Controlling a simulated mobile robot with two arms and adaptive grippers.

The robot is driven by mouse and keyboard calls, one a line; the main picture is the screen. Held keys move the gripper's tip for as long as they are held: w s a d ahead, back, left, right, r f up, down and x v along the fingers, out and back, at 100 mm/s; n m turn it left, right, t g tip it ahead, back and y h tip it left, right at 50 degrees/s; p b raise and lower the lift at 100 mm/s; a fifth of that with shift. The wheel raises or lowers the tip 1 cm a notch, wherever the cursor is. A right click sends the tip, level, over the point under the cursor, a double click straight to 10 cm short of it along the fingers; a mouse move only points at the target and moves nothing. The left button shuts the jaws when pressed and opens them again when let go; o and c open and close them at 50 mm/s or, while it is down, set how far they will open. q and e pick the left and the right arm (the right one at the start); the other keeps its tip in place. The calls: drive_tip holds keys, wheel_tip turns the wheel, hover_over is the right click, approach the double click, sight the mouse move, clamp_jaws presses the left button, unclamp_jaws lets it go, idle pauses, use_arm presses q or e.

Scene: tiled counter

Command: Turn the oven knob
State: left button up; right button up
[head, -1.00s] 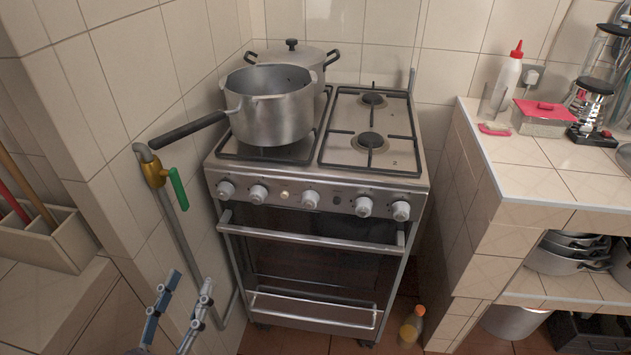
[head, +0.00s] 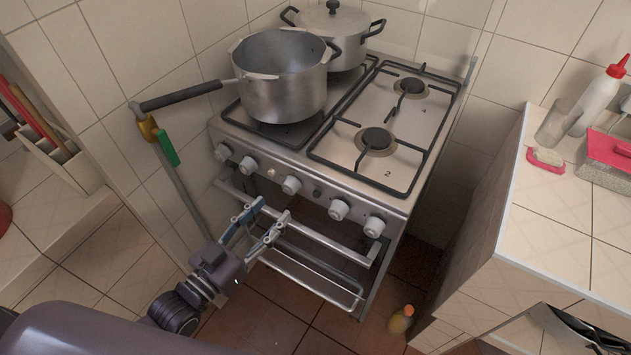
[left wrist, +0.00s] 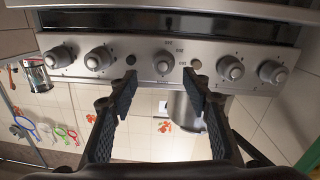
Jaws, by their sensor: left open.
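The stove (head: 360,180) has a steel front panel with several grey knobs. The middle knob (head: 291,185) is just beyond my left gripper (head: 273,209) in the head view. In the left wrist view, the middle knob (left wrist: 163,64) appears between the two fingertips of my left gripper (left wrist: 159,84). The fingers are open and empty, and I see no contact with the knob. Which knob the task means is not shown. My right gripper is not in view.
A horizontal oven handle (head: 305,225) runs below the knobs, close to my gripper. A pot (head: 283,95) with a long handle and a lidded pot (head: 335,30) stand on the stove. A tiled counter (head: 545,215) stands at the right. A bottle (head: 401,319) stands on the floor.

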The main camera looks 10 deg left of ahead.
sight(286, 191)
use_arm(q)
drive_tip(key=x, duration=0.4)
drive_tip(key=p+x, duration=0.1)
drive_tip(key=x, duration=0.2)
drive_tip(key=shift+w+a, duration=0.1)
drive_tip(key=shift+a, duration=0.25)
drive_tip(key=c, duration=1.2)
